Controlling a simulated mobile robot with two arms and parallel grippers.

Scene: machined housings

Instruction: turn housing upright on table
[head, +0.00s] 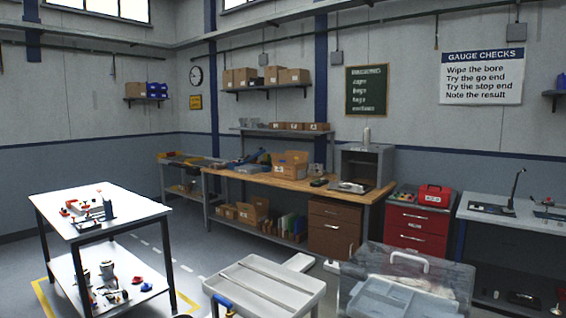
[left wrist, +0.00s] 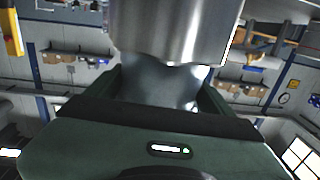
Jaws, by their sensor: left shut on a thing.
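In the left wrist view a shiny grey metal housing (left wrist: 178,35) fills the top middle, close to the camera. Its round body narrows to a smoother part lower down. My left gripper (left wrist: 162,88) is shut on this narrower part, with a dark finger on either side. The far end of the housing is cut off by the frame edge. Neither the held housing nor either gripper shows in the head view. A white-topped table (head: 135,218) stands at the left in the head view.
Small red and dark parts lie on the white table, and a grey cylindrical part (head: 107,270) stands on its lower shelf. A grey tray cart (head: 265,290) and a clear lidded box (head: 405,285) are in front. A wooden workbench (head: 255,182) runs along the back wall.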

